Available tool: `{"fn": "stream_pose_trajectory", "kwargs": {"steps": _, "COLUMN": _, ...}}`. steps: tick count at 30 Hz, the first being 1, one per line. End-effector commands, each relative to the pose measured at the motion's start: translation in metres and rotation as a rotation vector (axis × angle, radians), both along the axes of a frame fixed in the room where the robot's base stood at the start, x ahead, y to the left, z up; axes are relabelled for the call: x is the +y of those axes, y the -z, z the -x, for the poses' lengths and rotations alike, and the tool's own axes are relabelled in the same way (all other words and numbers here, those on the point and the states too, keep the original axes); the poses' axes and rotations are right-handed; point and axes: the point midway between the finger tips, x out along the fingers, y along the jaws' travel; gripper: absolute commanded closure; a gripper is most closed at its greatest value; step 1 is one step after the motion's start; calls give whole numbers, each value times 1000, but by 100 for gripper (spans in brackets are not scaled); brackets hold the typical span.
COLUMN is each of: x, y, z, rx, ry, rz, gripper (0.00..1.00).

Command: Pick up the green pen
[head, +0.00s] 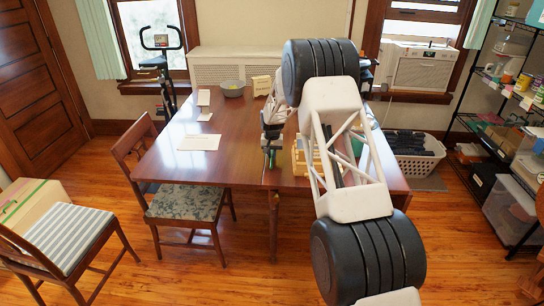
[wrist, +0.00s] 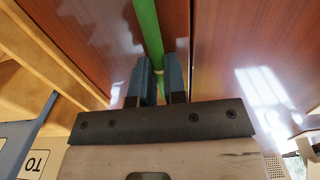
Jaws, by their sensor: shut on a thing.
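The green pen (wrist: 147,30) runs up from between the two blue-grey fingers of my gripper (wrist: 158,68) in the wrist view. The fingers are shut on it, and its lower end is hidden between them. A small light band shows on it near the fingertips. In the head view my gripper (head: 270,151) is over the front part of the brown table (head: 232,163), left of a light wooden rack. The pen is too small there to make out clearly. I cannot tell whether the pen touches the table.
The wooden rack (head: 299,160) stands close on the right of my gripper, partly behind my arm. Papers (head: 199,142), a grey bowl (head: 232,88) and a box (head: 261,85) lie farther back. A chair (head: 185,200) stands at the front left. The table's left-middle is mostly clear.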

Motion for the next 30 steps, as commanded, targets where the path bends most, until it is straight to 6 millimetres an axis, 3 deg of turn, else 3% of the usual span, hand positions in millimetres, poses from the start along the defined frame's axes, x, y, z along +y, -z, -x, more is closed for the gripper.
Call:
{"fn": "stream_pose_trajectory", "kwargs": {"steps": 10, "x": 0, "y": -33, "z": 0, "rx": -1, "ry": 0, "rz": 0, "gripper": 100}}
{"fn": "stream_pose_trajectory", "kwargs": {"steps": 30, "x": -21, "y": -39, "z": 84, "rx": 0, "ry": 0, "rz": 0, "gripper": 100}}
